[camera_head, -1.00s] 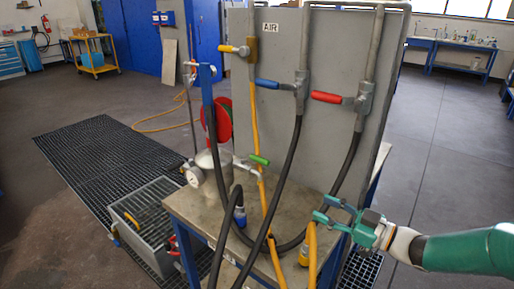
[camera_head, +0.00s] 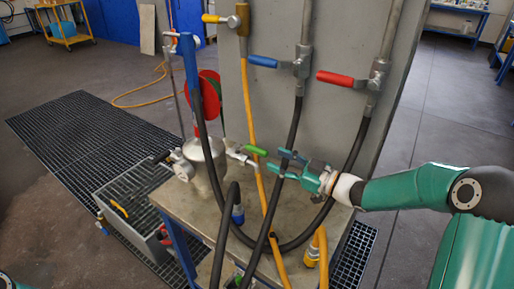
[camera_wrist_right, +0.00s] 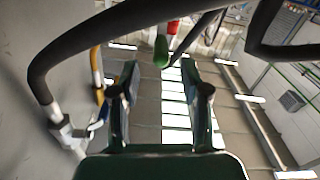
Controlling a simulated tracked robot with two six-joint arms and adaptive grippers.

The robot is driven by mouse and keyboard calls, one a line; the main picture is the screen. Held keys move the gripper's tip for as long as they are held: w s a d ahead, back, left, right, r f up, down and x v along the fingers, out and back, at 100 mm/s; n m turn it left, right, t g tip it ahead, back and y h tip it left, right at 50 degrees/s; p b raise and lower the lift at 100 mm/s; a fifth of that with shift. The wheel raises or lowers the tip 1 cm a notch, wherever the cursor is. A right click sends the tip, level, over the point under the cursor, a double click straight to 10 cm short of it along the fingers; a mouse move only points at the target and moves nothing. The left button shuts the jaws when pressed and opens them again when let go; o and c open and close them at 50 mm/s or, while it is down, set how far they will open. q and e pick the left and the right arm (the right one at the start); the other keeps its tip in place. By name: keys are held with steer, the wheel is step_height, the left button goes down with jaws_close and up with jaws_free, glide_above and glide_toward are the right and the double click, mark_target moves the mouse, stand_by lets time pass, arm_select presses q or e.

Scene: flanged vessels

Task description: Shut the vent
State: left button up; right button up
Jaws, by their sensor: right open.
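My right gripper (camera_head: 276,161) is open, just right of the lever's tip and near a black hose. In the right wrist view, the green lever (camera_wrist_right: 161,52) shows end-on ahead of the open fingers (camera_wrist_right: 160,72), roughly between them. I cannot tell whether they touch it. My left gripper is out of view.
A grey panel (camera_head: 340,130) carries yellow (camera_head: 215,19), blue (camera_head: 263,62) and red (camera_head: 335,79) levers. Black and yellow hoses hang close around my right gripper. The bench (camera_head: 185,200) holds hose ends. A grated tray (camera_head: 140,185) stands left; floor is clear at right.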

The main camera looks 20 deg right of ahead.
mark_target(257, 150)
steer(key=p+x, duration=0.1)
steer(key=x, duration=0.7)
jaws_close()
steer(key=shift+d, duration=0.1)
